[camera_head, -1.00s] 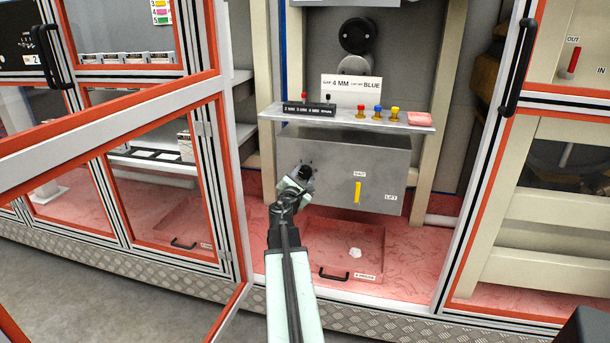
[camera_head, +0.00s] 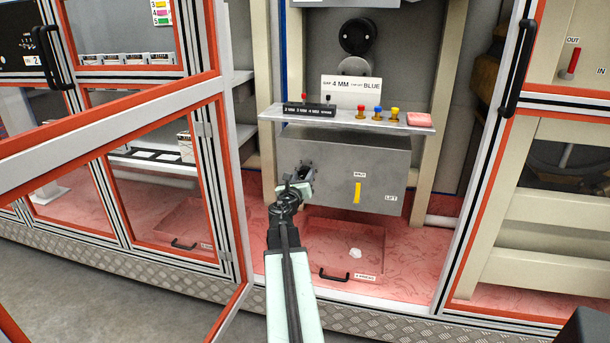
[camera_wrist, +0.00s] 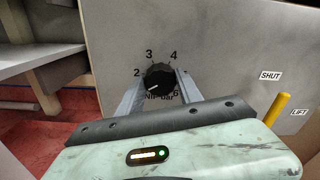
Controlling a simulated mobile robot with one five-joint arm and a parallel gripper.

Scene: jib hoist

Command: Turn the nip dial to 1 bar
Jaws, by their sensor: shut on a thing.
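The nip dial is a black round knob (camera_wrist: 160,77) on the front of a grey metal box (camera_head: 335,155). In the wrist view its white pointer mark is at the lower left, below the 2. The numbers 2, 3, 4 and 6 show around it, with "NIP bar" below; the place of the 1 is hidden by a finger. My gripper (camera_head: 303,178) is at the left of the box front. In the wrist view my gripper (camera_wrist: 158,85) has one finger on each side of the knob and is shut on it.
A yellow lever (camera_head: 358,192) with SHUT and LIFT labels stands right of the dial. A shelf (camera_head: 345,120) with red, blue and yellow knobs juts out above the box. A red tray (camera_head: 340,240) lies below. An open framed door (camera_head: 120,170) is at left.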

